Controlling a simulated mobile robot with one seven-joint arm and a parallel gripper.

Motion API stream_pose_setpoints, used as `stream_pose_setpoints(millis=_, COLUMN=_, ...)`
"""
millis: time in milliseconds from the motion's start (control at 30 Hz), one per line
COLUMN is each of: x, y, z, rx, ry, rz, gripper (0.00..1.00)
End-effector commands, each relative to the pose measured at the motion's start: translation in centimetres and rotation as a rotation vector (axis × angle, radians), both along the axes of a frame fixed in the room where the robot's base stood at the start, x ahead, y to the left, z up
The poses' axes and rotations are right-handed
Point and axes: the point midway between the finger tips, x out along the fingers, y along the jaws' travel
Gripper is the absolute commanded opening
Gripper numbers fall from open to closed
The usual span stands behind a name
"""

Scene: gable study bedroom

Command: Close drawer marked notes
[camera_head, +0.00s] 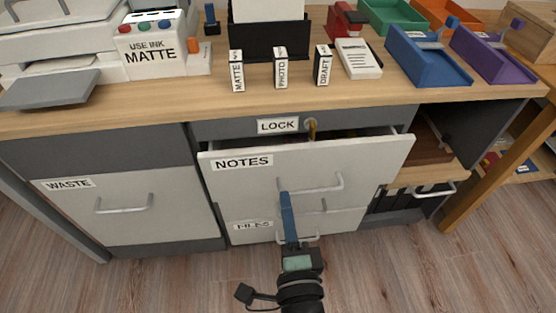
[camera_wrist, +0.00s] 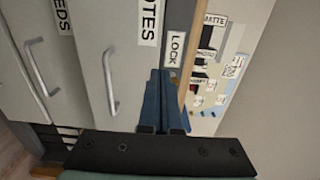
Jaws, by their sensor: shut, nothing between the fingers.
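The drawer marked NOTES (camera_head: 362,165) is pulled partway out of the desk, with a white front, a silver bar handle (camera_head: 310,186) and a dark gap above its top edge. Its front also shows in the wrist view (camera_wrist: 106,50), turned sideways. In the wrist view the fingers (camera_wrist: 162,80) lie beside the NOTES label, toward the LOCK label. I cannot tell whether they touch the drawer. Nothing is held.
A LOCK panel (camera_head: 229,129) with a key (camera_head: 312,130) is above the drawer. A lower drawer (camera_head: 340,222) sits below, partly covered by my arm. The WASTE front (camera_head: 130,205) is left. The desktop (camera_head: 150,108) carries a printer, small labelled boxes and coloured trays. The wooden floor in front looks clear.

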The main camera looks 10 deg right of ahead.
Motion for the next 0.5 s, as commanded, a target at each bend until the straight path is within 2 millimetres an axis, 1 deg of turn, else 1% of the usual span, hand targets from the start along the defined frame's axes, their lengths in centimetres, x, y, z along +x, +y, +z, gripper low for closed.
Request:
stream_pose_setpoints(millis=33, x=0.9, y=0.0, z=0.2, rx=0.001, ry=-0.004, rz=-0.001, gripper=0.00)
stream_pose_setpoints(millis=300, x=5.4, y=0.0, z=0.0, rx=0.002, ry=-0.002, rz=0.000, gripper=0.00)
stream_pose_setpoints(millis=500, x=8.2, y=0.0, z=-0.1, rx=0.001, ry=-0.001, rz=0.001, gripper=0.00)
